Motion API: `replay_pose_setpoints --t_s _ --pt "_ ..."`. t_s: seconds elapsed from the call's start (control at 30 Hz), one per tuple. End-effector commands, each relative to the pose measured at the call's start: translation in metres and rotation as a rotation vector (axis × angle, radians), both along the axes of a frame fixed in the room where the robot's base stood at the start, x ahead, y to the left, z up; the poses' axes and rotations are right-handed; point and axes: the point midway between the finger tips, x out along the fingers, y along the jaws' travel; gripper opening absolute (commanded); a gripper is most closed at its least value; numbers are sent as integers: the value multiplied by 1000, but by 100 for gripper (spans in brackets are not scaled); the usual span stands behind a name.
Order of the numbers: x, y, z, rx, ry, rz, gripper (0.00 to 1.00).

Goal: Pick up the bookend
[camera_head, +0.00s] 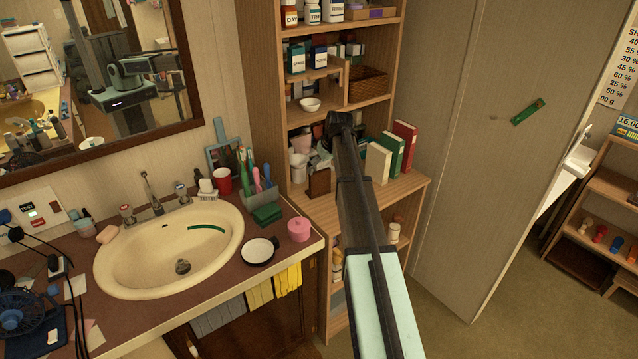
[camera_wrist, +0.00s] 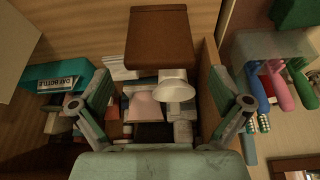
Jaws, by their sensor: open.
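The bookend appears to be the dark brown, flat-faced wooden block (camera_head: 319,182) standing at the front left of the open shelf in the head view. In the wrist view the brown block (camera_wrist: 158,38) is at the top centre, beyond the fingertips. My gripper (camera_wrist: 163,82) is open, its two fingers spread wide to the left and right. The block lies roughly in line with the gap, and no finger visibly touches it. In the head view my arm reaches over the shelf and hides most of the gripper.
A white cup (camera_wrist: 175,86) and a pink item (camera_wrist: 144,108) show between the fingers. Cream (camera_head: 378,163), green (camera_head: 391,155) and red (camera_head: 405,143) books stand to the right on the shelf. A toothbrush holder (camera_head: 258,197) stands on the counter to the left. Shelf panels surround the space.

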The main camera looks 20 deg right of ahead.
Motion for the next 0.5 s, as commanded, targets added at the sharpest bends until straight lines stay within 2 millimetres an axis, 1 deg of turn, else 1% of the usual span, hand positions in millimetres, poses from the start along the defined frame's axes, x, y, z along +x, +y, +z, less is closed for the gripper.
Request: replay_pose_setpoints --t_s 0.1,0.37,0.5 --pt "6 1 -12 1 1 0 100" --pt "11 1 -22 0 -1 1 100" --pt "18 1 -32 0 2 1 100"
